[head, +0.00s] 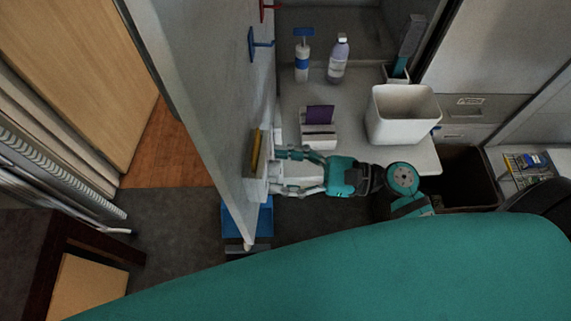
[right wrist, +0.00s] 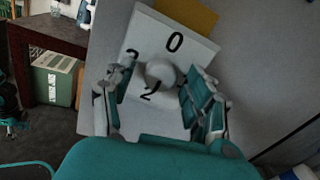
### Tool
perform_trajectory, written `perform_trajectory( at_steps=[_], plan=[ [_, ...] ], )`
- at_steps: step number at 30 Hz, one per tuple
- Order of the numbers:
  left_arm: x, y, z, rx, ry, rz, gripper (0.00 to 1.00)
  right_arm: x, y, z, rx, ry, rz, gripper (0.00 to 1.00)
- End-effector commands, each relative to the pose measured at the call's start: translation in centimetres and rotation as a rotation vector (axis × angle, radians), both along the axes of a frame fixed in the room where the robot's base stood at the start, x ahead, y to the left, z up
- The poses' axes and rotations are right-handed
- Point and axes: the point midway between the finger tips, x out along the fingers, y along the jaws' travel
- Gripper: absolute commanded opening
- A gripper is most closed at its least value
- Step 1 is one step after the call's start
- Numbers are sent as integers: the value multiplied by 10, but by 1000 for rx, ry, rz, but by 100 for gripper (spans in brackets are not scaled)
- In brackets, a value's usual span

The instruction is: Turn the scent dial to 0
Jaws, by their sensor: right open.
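The scent dial is a round pale knob (right wrist: 160,73) on a white wall-mounted box. Black figures stand around it: a 0 above, a 2 below, and a mark at the upper left that is hard to read. I cannot make out where the knob points. In the head view the box (head: 256,190) sits on the side of the grey partition. My right gripper (head: 276,170) reaches left to it. In the right wrist view its open fingers (right wrist: 161,78) stand on either side of the knob; contact is unclear. My left gripper is not in view.
A yellow piece (head: 256,150) stands above the box. The partition (head: 200,90) closes off the left. A blue object (head: 262,218) lies below.

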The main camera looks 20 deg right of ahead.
Motion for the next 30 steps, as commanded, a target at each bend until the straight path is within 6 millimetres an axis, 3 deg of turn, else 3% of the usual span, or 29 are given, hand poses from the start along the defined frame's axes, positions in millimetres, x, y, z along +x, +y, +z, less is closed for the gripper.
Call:
perform_trajectory(
  at_steps=[5, 17, 30],
  plan=[
    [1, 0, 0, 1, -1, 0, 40, 0, 0, 0, 0, 0, 0, 54],
    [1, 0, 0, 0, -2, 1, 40, 0, 0, 0, 0, 0, 0, 1],
    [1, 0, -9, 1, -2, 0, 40, 0, -1, -2, -40, -87, 1, 0]
  ],
)
